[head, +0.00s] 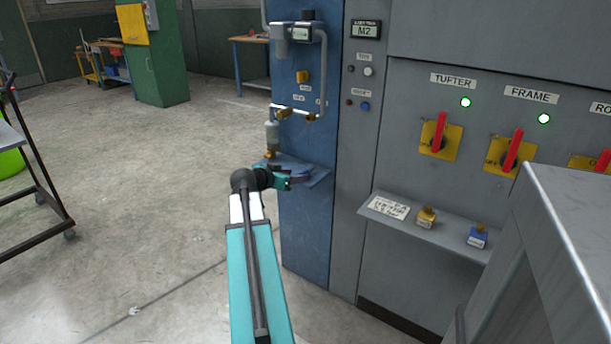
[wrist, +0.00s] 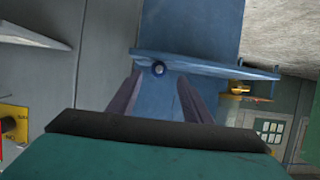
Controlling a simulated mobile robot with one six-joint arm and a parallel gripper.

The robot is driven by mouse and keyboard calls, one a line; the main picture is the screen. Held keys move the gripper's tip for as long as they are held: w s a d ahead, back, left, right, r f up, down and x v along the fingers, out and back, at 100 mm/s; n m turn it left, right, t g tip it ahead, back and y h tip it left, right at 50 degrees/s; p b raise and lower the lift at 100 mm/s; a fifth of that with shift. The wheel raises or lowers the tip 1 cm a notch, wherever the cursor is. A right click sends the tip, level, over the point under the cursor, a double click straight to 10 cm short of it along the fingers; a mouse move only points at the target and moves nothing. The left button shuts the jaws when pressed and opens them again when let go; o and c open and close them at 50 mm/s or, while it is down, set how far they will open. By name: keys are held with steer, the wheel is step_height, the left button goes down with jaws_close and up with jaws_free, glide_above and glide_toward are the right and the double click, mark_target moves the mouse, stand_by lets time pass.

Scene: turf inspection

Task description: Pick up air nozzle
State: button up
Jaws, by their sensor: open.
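My gripper (head: 299,181) is at the small blue shelf (head: 318,175) on the blue column in the head view. In the wrist view its two dark fingers (wrist: 159,76) are spread apart with nothing held between them. A small dark round end with a paler centre (wrist: 158,69) shows at the shelf (wrist: 215,66), in line with the gap between the fingertips. It may be the air nozzle, but only this end shows. In the head view my gripper covers that spot and I cannot make out the nozzle.
A brass fitting (head: 271,154) hangs under a clear bowl left of the shelf, with pipes and a gauge above. A grey ledge (head: 400,232) with two padlock-like blocks juts out at right. A grey cabinet (head: 570,240) stands close at lower right.

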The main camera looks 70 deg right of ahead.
mark_target(302, 173)
steer(key=shift+x, duration=2.6)
steer(key=shift+s+r, duration=0.15)
steer(key=shift+s, duration=0.05)
jaws_close()
steer(key=shift+r, duration=0.1)
